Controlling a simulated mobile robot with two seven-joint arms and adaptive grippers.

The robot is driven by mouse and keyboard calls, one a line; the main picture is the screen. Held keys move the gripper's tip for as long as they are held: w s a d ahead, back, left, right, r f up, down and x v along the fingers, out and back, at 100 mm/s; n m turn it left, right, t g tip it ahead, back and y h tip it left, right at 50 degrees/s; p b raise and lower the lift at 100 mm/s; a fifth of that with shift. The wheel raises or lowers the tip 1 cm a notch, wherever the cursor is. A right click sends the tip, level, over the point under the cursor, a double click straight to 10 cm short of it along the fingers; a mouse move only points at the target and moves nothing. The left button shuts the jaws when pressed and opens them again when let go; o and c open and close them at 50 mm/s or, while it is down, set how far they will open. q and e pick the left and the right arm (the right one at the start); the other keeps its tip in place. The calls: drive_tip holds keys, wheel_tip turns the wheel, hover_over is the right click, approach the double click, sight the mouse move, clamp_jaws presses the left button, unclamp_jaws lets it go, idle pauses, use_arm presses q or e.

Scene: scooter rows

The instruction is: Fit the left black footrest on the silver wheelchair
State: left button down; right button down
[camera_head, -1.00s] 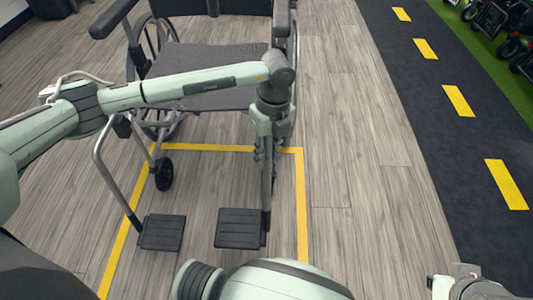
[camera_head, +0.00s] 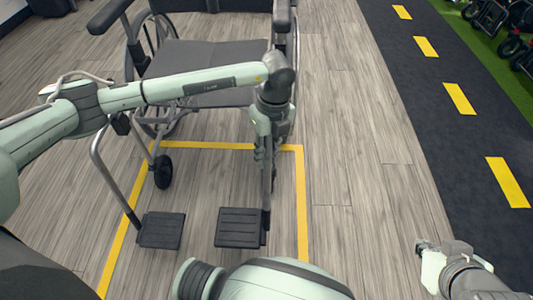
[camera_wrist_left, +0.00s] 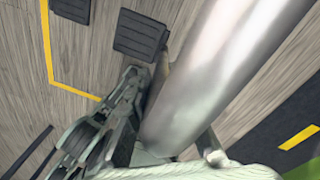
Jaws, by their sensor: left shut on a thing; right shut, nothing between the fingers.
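The silver wheelchair (camera_head: 212,57), with black seat and armrests, faces me at the upper left of the head view. My left gripper (camera_head: 266,158) is shut on the upright tube of the left footrest, at the chair's front corner on the picture's right. The footrest's black plate (camera_head: 240,227) hangs low, near the floor. In the left wrist view the silver tube (camera_wrist_left: 225,70) runs between the fingers, with the plate (camera_wrist_left: 140,35) beyond. My arm and gripper hide the tube's upper end, so I cannot tell whether it is joined to the frame. My right gripper (camera_head: 427,252) is shut and empty, at the lower right.
The other footrest (camera_head: 161,231) is on the chair's picture-left side, on a bent silver tube. A small black caster (camera_head: 163,172) stands behind it. Yellow tape (camera_head: 302,205) marks the floor. Wooden floor to the right is clear; more wheeled vehicles (camera_head: 495,22) stand on green at far right.

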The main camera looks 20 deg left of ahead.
drive_tip(key=shift+w+a+r, duration=0.1)
drive_tip(key=shift+w, duration=0.1)
use_arm(q)
drive_tip(key=shift+f+b, duration=0.3)
drive_tip(key=shift+f, duration=0.3)
drive_tip(key=shift+f+b, duration=0.25)
drive_tip(key=shift+b, duration=0.05)
drive_tip(key=shift+f, duration=0.1)
use_arm(e)
drive_tip(key=w+a+r+t+y, duration=0.1)
drive_tip(key=w+a+r+t, duration=0.2)
drive_tip(key=w+a, duration=0.1)
drive_tip(key=shift+r+n+y, duration=0.15)
drive_tip(key=shift+n+y, duration=0.15)
drive_tip(key=shift+y, duration=0.1)
use_arm(q)
drive_tip(key=shift+f, duration=0.1)
use_arm(e)
drive_tip(key=shift+w+a+r, duration=0.1)
drive_tip(key=shift+w+a, duration=0.05)
drive_tip(key=shift+a, duration=0.05)
idle(0.6)
